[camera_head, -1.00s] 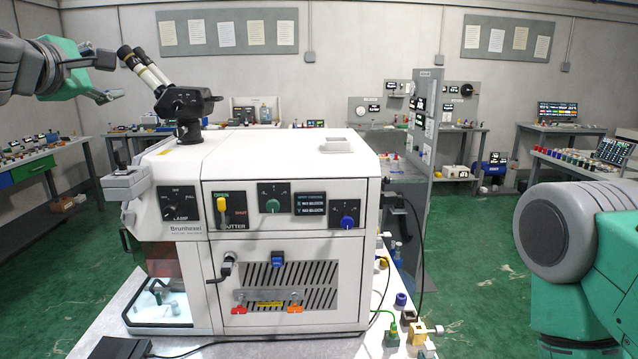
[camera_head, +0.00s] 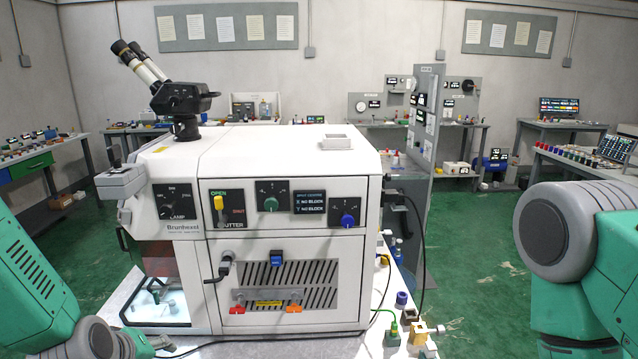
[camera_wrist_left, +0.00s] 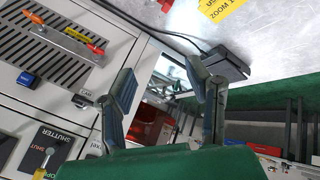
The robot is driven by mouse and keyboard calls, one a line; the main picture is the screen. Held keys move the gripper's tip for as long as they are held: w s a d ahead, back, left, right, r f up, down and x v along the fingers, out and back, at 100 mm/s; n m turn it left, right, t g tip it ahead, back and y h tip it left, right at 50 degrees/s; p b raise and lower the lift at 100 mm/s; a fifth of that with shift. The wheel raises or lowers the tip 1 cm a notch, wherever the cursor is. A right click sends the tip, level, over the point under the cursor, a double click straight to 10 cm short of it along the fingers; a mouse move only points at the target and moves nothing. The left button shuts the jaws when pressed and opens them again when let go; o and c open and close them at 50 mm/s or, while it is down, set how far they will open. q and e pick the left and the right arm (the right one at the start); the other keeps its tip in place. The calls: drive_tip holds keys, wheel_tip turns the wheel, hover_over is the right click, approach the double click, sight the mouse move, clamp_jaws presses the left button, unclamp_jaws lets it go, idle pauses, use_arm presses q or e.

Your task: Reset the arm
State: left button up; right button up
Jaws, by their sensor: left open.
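My left arm (camera_head: 35,280) comes in low at the left of the head view, in front of the machine's lower left corner. My left gripper (camera_wrist_left: 166,88) shows in the left wrist view with its two fingers apart and nothing between them.
A black box (camera_wrist_left: 226,62) with a cable lies on the bench, close to the right finger in the wrist view. Small coloured parts and a brass piece (camera_head: 420,333) lie at the machine's right side. Green floor is open on both sides; benches line the back.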

use_arm(q)
drive_tip(key=s+f+m+g, duration=0.3)
drive_tip(key=s+f, duration=0.3)
drive_tip(key=s, duration=0.4)
drive_tip(key=s+f+m+g, duration=0.25)
drive_tip(key=s+f, duration=0.25)
drive_tip(key=s, duration=0.6)
drive_tip(key=s+f+m+g, duration=0.25)
drive_tip(key=s+f, duration=0.35)
drive_tip(key=s, duration=0.4)
wheel_tip(320, 180, down, 16)
drive_tip(key=w+d+m+t+b, duration=0.1)
drive_tip(key=w+b, duration=0.1)
drive_tip(key=b, duration=1.5)
drive_tip(key=shift+w+d+f+m, duration=0.2)
drive_tip(key=shift+d+m, duration=0.15)
drive_tip(key=shift+m, duration=0.05)
use_arm(e)
wheel_tip(320, 180, down, 17)
drive_tip(key=shift+f, duration=0.15)
use_arm(q)
drive_tip(key=shift+r, duration=0.1)
drive_tip(key=shift+c, duration=1.2)
use_arm(e)
drive_tip(key=shift+s, duration=0.1)
drive_tip(key=shift+c, duration=0.7)
